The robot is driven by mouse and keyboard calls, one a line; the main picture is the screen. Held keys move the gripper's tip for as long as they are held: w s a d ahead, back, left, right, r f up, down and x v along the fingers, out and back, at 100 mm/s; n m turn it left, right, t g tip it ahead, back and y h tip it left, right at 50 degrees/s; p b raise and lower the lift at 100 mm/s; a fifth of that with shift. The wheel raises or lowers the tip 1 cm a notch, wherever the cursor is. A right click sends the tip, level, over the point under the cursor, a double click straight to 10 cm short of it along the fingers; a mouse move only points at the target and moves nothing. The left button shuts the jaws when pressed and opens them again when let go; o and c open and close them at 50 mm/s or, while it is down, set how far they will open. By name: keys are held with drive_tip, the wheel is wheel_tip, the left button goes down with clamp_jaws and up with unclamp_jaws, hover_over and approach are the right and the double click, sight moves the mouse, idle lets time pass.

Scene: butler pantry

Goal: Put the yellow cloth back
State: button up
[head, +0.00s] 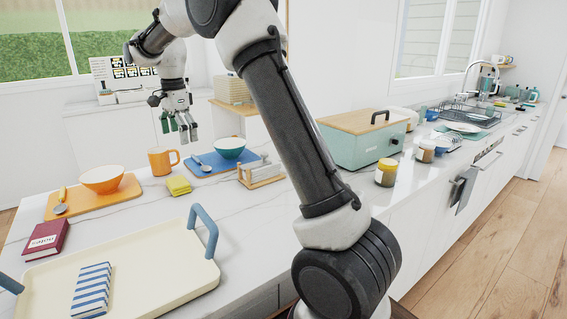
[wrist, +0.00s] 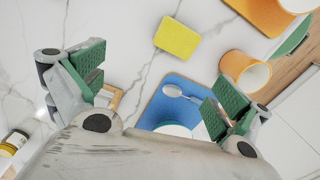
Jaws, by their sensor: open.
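The yellow cloth (head: 178,185) is a small folded square lying flat on the white marble counter. It lies in front of the orange mug (head: 161,161) and left of the blue mat (head: 199,169). In the wrist view the cloth (wrist: 178,39) is fully visible, beyond my fingertips and apart from them. My gripper (head: 178,124) is open and empty, with its fingers pointing down above the far side of the counter. In the wrist view its green finger pads (wrist: 150,92) are wide apart, with the blue mat and a spoon partly below them.
A cream tray (head: 150,262) with blue handles holds a blue-striped folded cloth (head: 92,285). A red book (head: 47,240), an orange bowl (head: 102,178), a teal bowl (head: 230,147) and a napkin holder (head: 262,174) stand around. Bare marble surrounds the yellow cloth's near side.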

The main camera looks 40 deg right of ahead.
drive_tip(key=s+d+r+n+t, duration=0.1)
drive_tip(key=s+d+r+n, duration=0.2)
drive_tip(key=s, duration=0.4)
drive_tip(key=s+d+r+n, duration=0.2)
drive_tip(key=s+d+r, duration=0.1)
drive_tip(key=s, duration=0.4)
drive_tip(key=s+d+r+n+t, duration=0.1)
drive_tip(key=s+d+r+n, duration=0.15)
drive_tip(key=s, duration=0.45)
drive_tip(key=s+d+f+n+t, duration=0.1)
drive_tip(key=s+d+f+n, duration=0.1)
drive_tip(key=s, duration=0.8)
drive_tip(key=s+d+f+n+t, duration=0.1)
drive_tip(key=s+f+n, duration=0.3)
drive_tip(key=s, duration=0.6)
drive_tip(key=shift+d+f+n, duration=0.3)
drive_tip(key=shift+d+n, duration=0.1)
drive_tip(key=shift+n, duration=0.85)
